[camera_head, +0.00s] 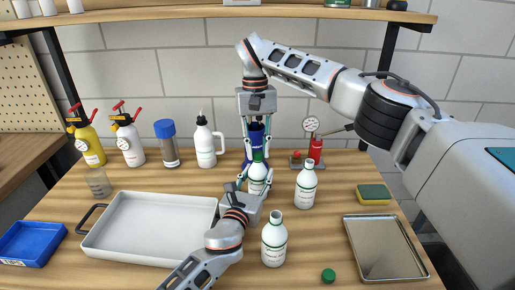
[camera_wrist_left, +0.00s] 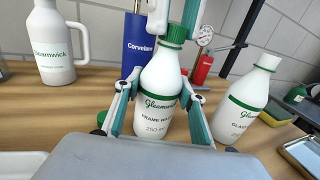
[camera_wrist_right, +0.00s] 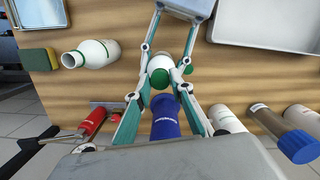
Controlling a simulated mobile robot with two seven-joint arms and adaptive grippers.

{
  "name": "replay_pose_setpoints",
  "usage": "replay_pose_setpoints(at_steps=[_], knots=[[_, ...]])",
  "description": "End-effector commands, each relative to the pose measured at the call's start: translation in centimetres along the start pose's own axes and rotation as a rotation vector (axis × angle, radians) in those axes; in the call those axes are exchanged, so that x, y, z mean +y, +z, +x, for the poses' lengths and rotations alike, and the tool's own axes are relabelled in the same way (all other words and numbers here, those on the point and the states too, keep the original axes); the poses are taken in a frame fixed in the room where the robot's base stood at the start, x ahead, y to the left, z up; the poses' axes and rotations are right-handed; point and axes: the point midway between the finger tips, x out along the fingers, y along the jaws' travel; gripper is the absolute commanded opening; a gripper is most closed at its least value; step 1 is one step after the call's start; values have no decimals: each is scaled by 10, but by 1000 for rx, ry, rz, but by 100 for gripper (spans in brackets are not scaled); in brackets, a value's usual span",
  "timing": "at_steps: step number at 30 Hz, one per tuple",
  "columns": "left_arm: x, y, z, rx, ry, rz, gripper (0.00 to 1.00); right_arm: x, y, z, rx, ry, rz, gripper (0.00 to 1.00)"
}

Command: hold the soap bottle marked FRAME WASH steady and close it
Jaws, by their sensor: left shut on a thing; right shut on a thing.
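The white FRAME WASH soap bottle (camera_head: 257,174) stands upright near the middle of the table; its label shows in the left wrist view (camera_wrist_left: 157,118). A green cap (camera_wrist_left: 176,35) sits at the top of its neck; I cannot tell how tight it is. My left gripper (camera_head: 256,183) is shut on the bottle's body, one finger on each side. My right gripper (camera_head: 258,151) comes from above, pointing down, and is shut on the green cap. In the right wrist view the cap (camera_wrist_right: 160,78) shows between the fingertips, hiding most of the bottle.
Two other white bottles stand to the right, one beside (camera_head: 305,186) and one in front (camera_head: 273,241). A loose green cap (camera_head: 328,275) lies near the front edge. A blue Corvelane container (camera_wrist_left: 139,45) stands close behind. A grey tray (camera_head: 150,197) is left, a metal tray (camera_head: 352,250) right.

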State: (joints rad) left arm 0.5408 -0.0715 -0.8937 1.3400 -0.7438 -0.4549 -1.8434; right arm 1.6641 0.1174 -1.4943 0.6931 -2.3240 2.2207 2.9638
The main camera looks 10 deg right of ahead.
Motion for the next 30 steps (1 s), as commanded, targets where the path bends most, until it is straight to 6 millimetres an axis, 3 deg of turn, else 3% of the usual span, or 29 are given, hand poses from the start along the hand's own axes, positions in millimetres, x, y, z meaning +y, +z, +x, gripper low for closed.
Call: replay_pose_setpoints(at_steps=[12, 15, 25, 30], knots=[[0, -2, 0, 3, 1, 0, 0, 0, 0, 0, -3, -10, 64, 15], [0, -2, 0, 3, 0, 0, 0, 0, 0, 0, -3, -9, 63, 39], [0, -2, 0, 3, 0, 0, 0, 0, 0, 0, -2, -8, 63, 39], [0, -2, 0, 3, 0, 0, 0, 0, 1, -12, 1, -9, 62, 39]])
